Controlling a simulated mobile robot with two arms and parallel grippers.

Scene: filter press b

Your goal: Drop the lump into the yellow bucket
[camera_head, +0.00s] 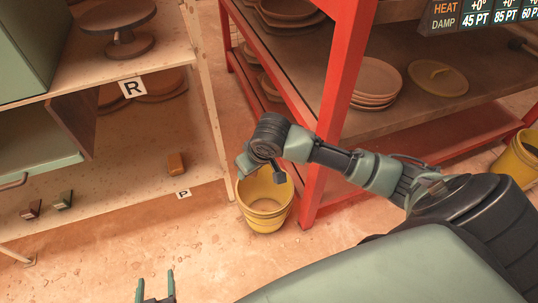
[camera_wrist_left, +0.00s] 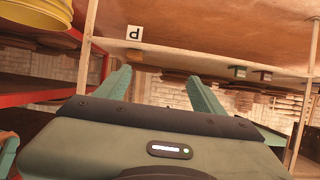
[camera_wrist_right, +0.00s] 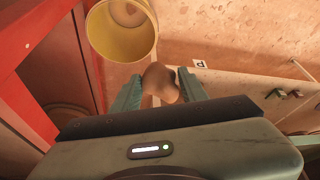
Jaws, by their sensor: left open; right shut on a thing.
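The yellow bucket (camera_head: 265,217) stands on the floor between the wooden shelf and the red rack. My right gripper (camera_wrist_right: 160,80) is shut on a brown rounded lump (camera_wrist_right: 161,86). In the head view my right wrist hangs over the bucket's rim and hides the lump. In the right wrist view the bucket (camera_wrist_right: 97,38) opens just beyond the lump; a brownish patch inside it is unclear. My left gripper (camera_head: 156,287) is open and empty at the bottom of the head view. Its spread fingers also show in the left wrist view (camera_wrist_left: 160,82).
A wooden shelf (camera_head: 130,150) at left holds a small orange-brown block (camera_head: 176,163), two small clips and pottery. The red rack (camera_head: 345,70) with stacked plates (camera_head: 374,84) stands close beside the bucket. Another yellow bucket (camera_head: 518,160) is at far right. Floor in front is clear.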

